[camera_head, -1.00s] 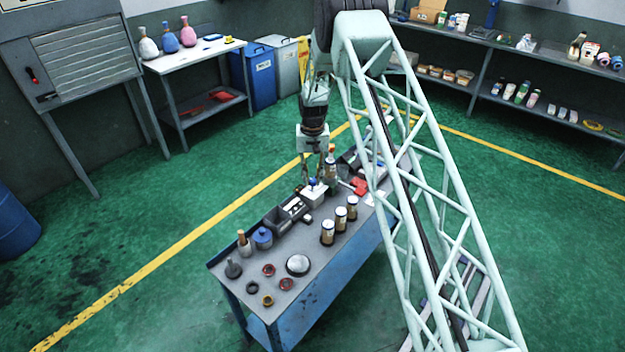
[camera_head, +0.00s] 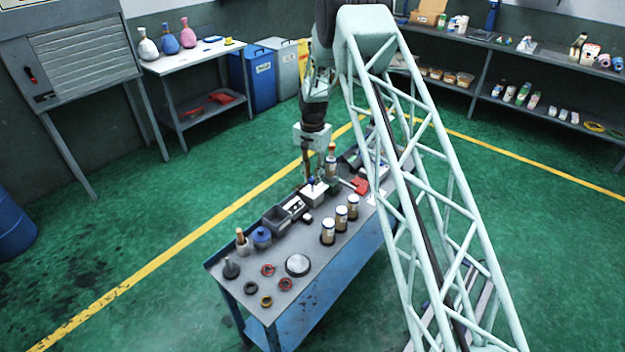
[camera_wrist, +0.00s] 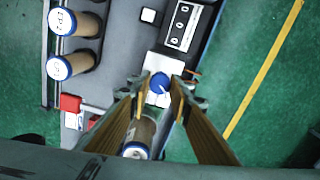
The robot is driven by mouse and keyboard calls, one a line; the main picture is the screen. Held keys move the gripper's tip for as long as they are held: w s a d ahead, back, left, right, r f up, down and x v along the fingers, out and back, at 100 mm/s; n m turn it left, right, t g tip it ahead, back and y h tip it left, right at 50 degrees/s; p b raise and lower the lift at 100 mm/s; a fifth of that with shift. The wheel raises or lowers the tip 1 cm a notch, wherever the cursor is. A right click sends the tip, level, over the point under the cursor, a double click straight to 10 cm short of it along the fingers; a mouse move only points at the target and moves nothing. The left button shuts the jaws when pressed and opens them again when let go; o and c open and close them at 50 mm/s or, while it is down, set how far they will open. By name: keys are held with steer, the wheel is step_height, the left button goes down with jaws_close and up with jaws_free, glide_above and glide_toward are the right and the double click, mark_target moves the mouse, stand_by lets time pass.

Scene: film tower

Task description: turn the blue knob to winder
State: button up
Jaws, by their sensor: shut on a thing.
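The blue knob (camera_wrist: 160,82) sits on top of a small white box (camera_wrist: 154,66), with a white pointer line toward its lower right in the wrist view. My gripper (camera_wrist: 162,86) is over the box, its two fingers closed in on either side of the knob. In the head view the white box (camera_head: 314,196) stands on the blue workbench (camera_head: 340,262), with my gripper (camera_head: 313,178) pointing down at it. The fingers hide part of the box top. No winder label can be read.
A dark device with a cassette-like panel (camera_wrist: 182,24) stands right beside the box. Several white-capped jars (camera_head: 328,232) stand nearby on the bench. A brown bottle (camera_wrist: 138,136) is close under my fingers. A red object (camera_head: 360,186) lies to the right. Green floor is open around the bench.

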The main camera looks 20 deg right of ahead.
mark_target(313, 178)
steer(key=shift+m, duration=0.5)
steer(key=o, duration=0.9)
steer(key=shift+r, duration=6)
